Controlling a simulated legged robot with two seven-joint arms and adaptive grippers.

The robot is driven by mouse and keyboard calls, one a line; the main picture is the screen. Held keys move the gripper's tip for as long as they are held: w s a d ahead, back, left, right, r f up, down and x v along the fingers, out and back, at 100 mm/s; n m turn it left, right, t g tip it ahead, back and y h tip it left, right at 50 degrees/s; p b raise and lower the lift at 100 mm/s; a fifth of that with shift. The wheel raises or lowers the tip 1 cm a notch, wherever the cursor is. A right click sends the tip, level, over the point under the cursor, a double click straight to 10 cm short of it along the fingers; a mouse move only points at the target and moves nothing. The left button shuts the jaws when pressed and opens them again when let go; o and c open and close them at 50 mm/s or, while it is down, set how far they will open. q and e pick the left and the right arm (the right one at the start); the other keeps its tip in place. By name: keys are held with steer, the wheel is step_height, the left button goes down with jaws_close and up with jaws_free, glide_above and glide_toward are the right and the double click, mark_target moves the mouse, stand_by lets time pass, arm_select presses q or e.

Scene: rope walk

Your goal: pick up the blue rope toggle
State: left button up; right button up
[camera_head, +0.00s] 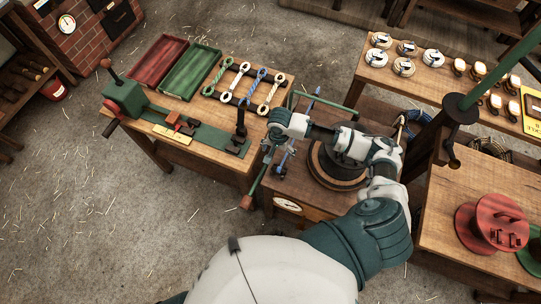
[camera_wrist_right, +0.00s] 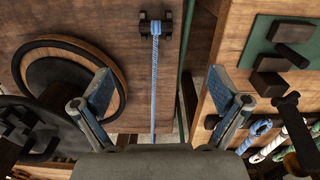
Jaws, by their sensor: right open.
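The blue rope toggle (camera_head: 252,87) lies in a row of rope toggles on the wooden bench, between two white ones, in the head view. Its looped blue end shows at the lower right of the right wrist view (camera_wrist_right: 258,128), partly hidden below. My right gripper (camera_head: 276,160) is open, in front of the bench's right end and apart from the toggle. In the wrist view the right gripper's fingers (camera_wrist_right: 160,85) are spread, with a blue cord (camera_wrist_right: 155,85) seen between them; I cannot tell its distance. My left gripper is not in view.
A green rope toggle (camera_head: 216,77) lies at the row's left. A green tray (camera_head: 190,71) and a red tray (camera_head: 158,60) stand farther left. A dark upright post (camera_head: 240,130) stands near the bench's front right. A round wooden wheel (camera_head: 336,165) is beside my right arm.

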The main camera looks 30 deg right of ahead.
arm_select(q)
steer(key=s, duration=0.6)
arm_select(e)
glide_above(279, 169)
steer(key=f, duration=0.6)
steer(key=s+f, duration=0.1)
steer(key=f, duration=0.1)
steer(key=shift+a+f+b, duration=0.15)
steer(key=shift+f+b, duration=0.15)
steer(key=shift+f, duration=0.1)
steer(key=f, duration=0.2)
steer(key=shift+w+f, duration=0.3)
steer(key=shift+w, duration=0.05)
steer(key=shift+f, duration=0.35)
steer(key=f, duration=0.3)
steer(key=shift+w+f+b, duration=0.2)
steer(key=shift+f+b, duration=0.1)
steer(key=shift+f, duration=0.35)
steer(key=shift+d, duration=0.2)
steer(key=shift+c, duration=0.8)
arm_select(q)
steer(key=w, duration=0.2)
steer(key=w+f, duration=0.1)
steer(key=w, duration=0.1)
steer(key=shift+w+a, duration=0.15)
arm_select(e)
steer(key=c, duration=0.9)
